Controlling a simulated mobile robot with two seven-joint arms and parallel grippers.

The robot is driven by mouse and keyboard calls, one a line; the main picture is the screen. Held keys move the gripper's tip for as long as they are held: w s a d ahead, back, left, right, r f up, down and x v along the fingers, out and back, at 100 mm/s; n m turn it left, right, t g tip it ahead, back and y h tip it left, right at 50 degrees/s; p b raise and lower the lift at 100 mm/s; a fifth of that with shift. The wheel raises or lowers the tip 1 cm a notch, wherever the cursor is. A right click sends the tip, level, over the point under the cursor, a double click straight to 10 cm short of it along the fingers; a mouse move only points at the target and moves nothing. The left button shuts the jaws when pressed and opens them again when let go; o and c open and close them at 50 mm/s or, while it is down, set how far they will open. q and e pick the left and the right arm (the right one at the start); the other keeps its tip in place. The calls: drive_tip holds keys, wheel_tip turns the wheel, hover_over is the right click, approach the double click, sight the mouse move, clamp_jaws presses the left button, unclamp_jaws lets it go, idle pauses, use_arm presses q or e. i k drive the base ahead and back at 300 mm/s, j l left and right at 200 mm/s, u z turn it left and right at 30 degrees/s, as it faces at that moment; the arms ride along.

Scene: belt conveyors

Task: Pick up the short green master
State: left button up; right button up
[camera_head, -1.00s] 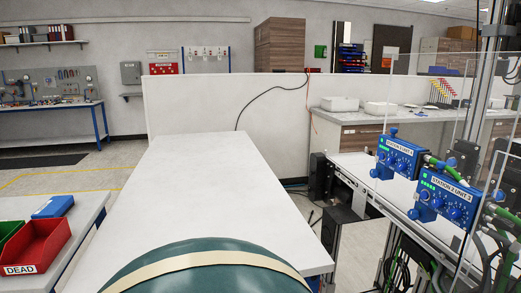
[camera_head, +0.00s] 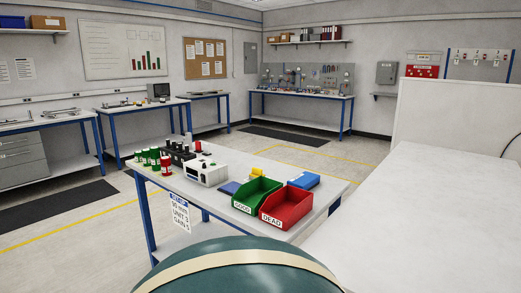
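Several small green cylinders (camera_head: 146,157) stand upright in a group at the left end of the blue-legged worktable (camera_head: 222,213). I cannot tell at this size which one is the short green master. A red cylinder (camera_head: 166,163) stands at the right end of the group. Neither of my grippers is in view.
Behind the cylinders is a black block with dark upright pieces (camera_head: 178,152). To the right are a white instrument (camera_head: 205,173), a green GOOD bin (camera_head: 256,194), a red DEAD bin (camera_head: 286,208) and a blue box (camera_head: 304,180). A wide white surface (camera_head: 420,220) lies at right.

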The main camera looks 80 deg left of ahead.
sight(138, 154)
drive_tip(key=u, duration=3.5)
drive_tip(key=i+j+u, duration=0.2)
drive_tip(key=i, duration=0.15)
drive_tip(key=i+j+u, duration=0.2)
drive_tip(key=i, duration=0.15)
drive_tip(key=i+u, duration=0.35)
drive_tip(key=i, duration=1.25)
drive_tip(key=i+z, duration=0.45)
drive_tip(key=i+j+z, duration=0.2)
drive_tip(key=z, duration=0.2)
drive_tip(key=i+j+z, duration=0.25)
drive_tip(key=z, duration=0.2)
drive_tip(key=i+j+z, duration=0.15)
drive_tip(key=z, duration=0.25)
drive_tip(key=i+j+z, duration=0.1)
drive_tip(key=j+z, duration=0.3)
drive_tip(key=i+j+z, duration=0.1)
drive_tip(key=j+z, duration=0.15)
drive_tip(key=z, duration=0.2)
